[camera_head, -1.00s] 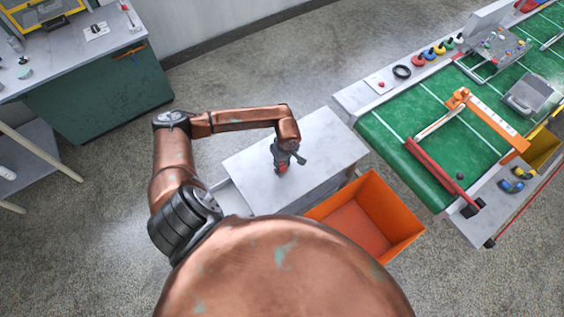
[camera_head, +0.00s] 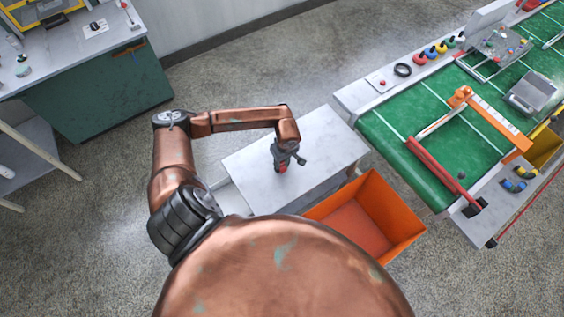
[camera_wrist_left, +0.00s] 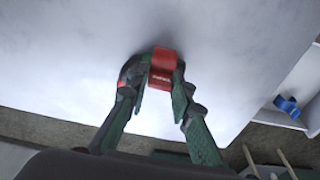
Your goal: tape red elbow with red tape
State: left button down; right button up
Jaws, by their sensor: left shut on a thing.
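My left gripper (camera_head: 285,160) is over the white table, fingers pointing down. In the left wrist view its fingertips (camera_wrist_left: 158,72) are shut on a small red piece (camera_wrist_left: 163,66) with pale lettering. The red piece also shows under the gripper in the head view (camera_head: 283,168). It is at or close to the white tabletop (camera_head: 322,145); I cannot tell if it touches. I cannot tell whether it is the red elbow or the red tape. A red round item (camera_head: 419,59) stands at the left edge of the green-topped bench. My right gripper is not in view.
An orange bin (camera_head: 400,212) stands right of the white table. A blue item (camera_wrist_left: 288,104) lies in a white tray beside the table.

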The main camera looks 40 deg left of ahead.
pick_arm(q)
jog(key=shift+f, duration=0.15)
jog(key=c, duration=1.6)
grip_release()
jog(key=shift+r, duration=0.2)
jog(key=r, duration=0.4)
jog(key=d+r, duration=0.1)
jog(key=r, duration=0.6)
jog(key=shift+s+d+r, duration=0.3)
